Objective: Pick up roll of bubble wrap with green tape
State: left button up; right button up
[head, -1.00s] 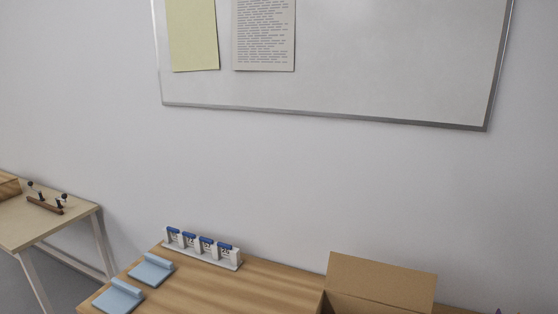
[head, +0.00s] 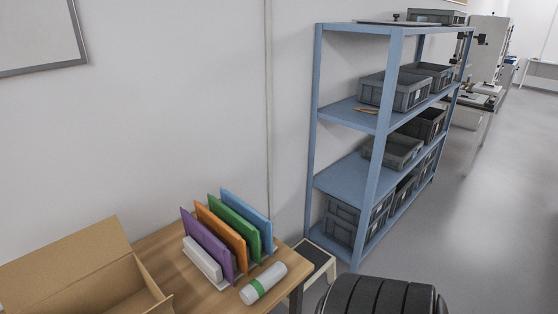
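The roll of bubble wrap with green tape (head: 263,283) lies on its side near the right end of the wooden table (head: 160,257). It is a whitish cylinder with a green band around it. It lies just in front of a rack of coloured folders. Neither of my grippers shows in the head view.
An open cardboard box (head: 75,275) stands on the table at the left. Purple, orange, green and blue folders (head: 237,226) stand upright beside the roll. A blue shelf unit (head: 345,178) with grey bins and a small step stool (head: 316,262) stand right of the table. A black ribbed round object (head: 383,296) is at the bottom.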

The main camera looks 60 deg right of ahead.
aim_at(256, 288)
jog(key=z, duration=1.8)
jog(key=k+j+z, duration=0.2)
jog(key=i+l, duration=0.05)
jog(key=i, duration=0.05)
